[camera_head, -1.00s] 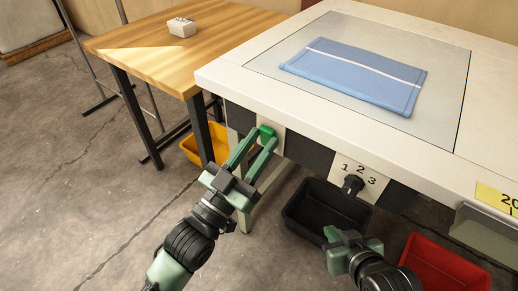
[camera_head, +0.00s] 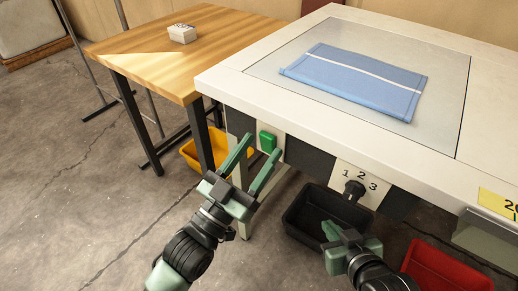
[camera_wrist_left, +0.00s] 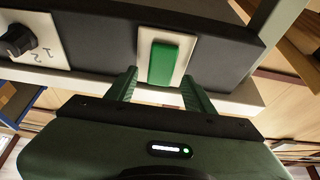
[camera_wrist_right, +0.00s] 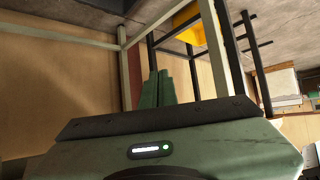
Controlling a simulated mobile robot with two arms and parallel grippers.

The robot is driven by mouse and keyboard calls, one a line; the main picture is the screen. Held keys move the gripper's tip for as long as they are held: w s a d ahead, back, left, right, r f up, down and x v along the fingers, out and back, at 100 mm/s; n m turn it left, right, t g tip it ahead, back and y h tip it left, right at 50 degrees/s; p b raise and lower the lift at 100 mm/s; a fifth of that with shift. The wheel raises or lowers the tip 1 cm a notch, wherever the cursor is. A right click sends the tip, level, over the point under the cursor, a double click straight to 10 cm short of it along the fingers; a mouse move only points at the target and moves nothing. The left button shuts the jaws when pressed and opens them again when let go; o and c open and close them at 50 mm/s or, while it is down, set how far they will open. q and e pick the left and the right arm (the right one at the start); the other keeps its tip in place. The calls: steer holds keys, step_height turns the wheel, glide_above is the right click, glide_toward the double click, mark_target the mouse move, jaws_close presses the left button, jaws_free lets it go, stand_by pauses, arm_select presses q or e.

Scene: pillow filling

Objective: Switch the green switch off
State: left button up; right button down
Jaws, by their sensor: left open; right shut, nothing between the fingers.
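The green switch (camera_head: 267,142) sits on a light plate on the dark front panel below the white table top. It also shows in the left wrist view (camera_wrist_left: 163,63), beyond the fingertips. My left gripper (camera_head: 262,147) is open, with its fingers pointing at the switch, one to each side of it in the picture and a little short of the panel. In the left wrist view my left gripper (camera_wrist_left: 158,82) holds nothing. My right gripper (camera_head: 333,231) is shut and empty, low in front of the black bin; its closed fingers show in the right wrist view (camera_wrist_right: 155,82).
A black knob (camera_head: 354,189) marked 1, 2, 3 is right of the switch. A blue pillow cover (camera_head: 354,80) lies on the white table (camera_head: 300,123). Below are a black bin (camera_head: 308,218), a red bin (camera_head: 440,268) and a yellow bin (camera_head: 190,151). A wooden table (camera_head: 150,60) stands left.

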arm_select(q)
steer(key=v, duration=0.7)
arm_select(e)
steer(key=shift+s+d+f+g, duration=0.25)
steer(key=shift+s+f+g, duration=0.15)
steer(key=shift+s+f, duration=0.15)
steer(key=shift+s+d+f+g, duration=0.2)
steer(key=shift+s+f+g, duration=0.25)
steer(key=shift+s, duration=0.15)
arm_select(q)
steer(key=shift+s+a, duration=0.1)
